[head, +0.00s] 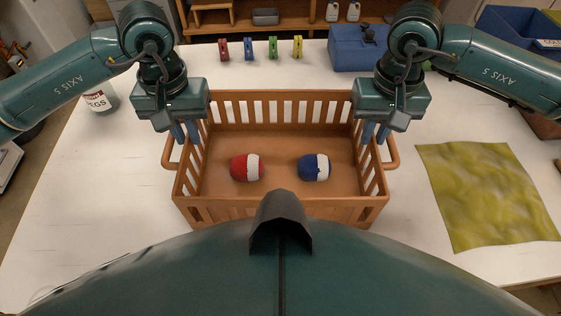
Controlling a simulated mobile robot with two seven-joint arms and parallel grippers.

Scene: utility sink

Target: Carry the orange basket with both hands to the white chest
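The orange basket (280,211) stands on the white table in front of my body, with slatted walls and a looped handle on its left and right sides. A red-and-white ball (246,167) and a blue-and-white ball (314,167) lie inside it. My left gripper (186,134) points down at the basket's left wall near the handle. My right gripper (375,133) points down at the right wall near the other handle. The fingers overlap the walls and handles, so I cannot tell whether either is closed on anything. The white chest is not recognisable in this view.
A yellow-green cloth (490,195) lies on the table (110,215) at right. A blue toolbox (357,47) and several coloured clips (272,48) stand at the back. A labelled jar (100,98) is at left.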

